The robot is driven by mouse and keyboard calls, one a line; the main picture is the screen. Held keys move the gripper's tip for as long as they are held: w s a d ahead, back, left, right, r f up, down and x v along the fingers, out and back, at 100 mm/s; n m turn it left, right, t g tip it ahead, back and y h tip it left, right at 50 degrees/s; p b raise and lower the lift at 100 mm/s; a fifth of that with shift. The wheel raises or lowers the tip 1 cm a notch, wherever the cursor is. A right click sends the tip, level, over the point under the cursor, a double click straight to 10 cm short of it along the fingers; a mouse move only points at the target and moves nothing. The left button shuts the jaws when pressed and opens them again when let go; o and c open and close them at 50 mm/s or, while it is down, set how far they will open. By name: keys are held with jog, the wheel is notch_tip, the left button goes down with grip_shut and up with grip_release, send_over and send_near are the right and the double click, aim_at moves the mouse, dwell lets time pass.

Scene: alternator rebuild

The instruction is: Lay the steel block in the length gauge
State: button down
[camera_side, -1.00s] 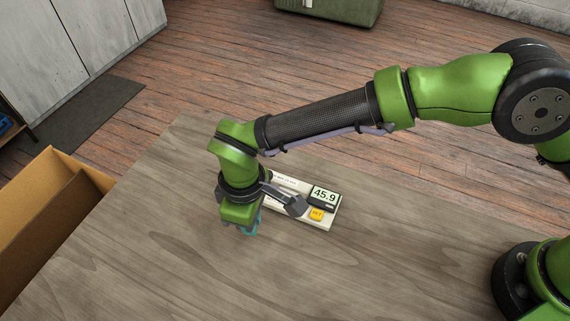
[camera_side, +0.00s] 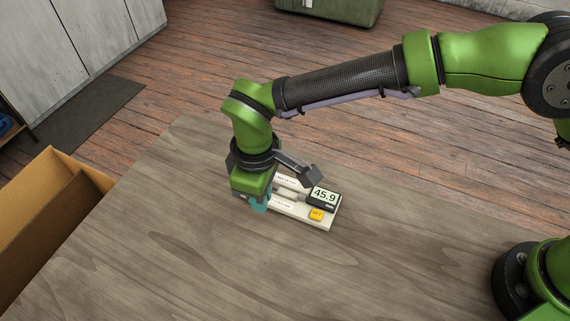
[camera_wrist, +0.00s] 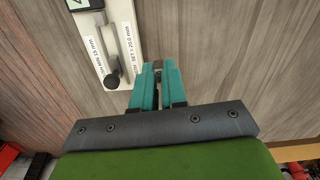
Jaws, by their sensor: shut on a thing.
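The length gauge (camera_side: 298,217) is a white device on the wooden table, with a display (camera_side: 324,196) reading 45.9 and a yellow button (camera_side: 316,214). My gripper (camera_side: 261,204) is at the gauge's left end in the side view. In the wrist view its teal fingers (camera_wrist: 158,76) are shut on a small grey steel block (camera_wrist: 158,65), just right of the gauge. The block is mostly hidden by the fingers; its height above the table is unclear.
The wooden table (camera_side: 180,235) is clear to the left and in front of the gauge. A cardboard box (camera_side: 40,215) stands at the far left, past the table edge. A dark mat (camera_side: 90,115) lies on the floor behind.

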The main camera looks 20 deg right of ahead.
jog(key=shift+m, duration=0.6)
jog(key=w+d, duration=0.1)
jog(key=d, duration=0.1)
jog(key=w+d+r, duration=0.1)
jog(key=d, duration=0.1)
jog(key=w+d+r, duration=0.1)
jog(key=d, duration=0.1)
jog(key=shift+w+d+r, duration=0.1)
jog(key=shift+d, duration=0.1)
send_over(289, 193)
jog(key=shift+f, duration=2.4)
jog(key=shift+f, duration=0.4)
jog(key=shift+f, duration=0.5)
jog(key=c, duration=1.1)
grip_release()
notch_tip(289, 193, up, 8)
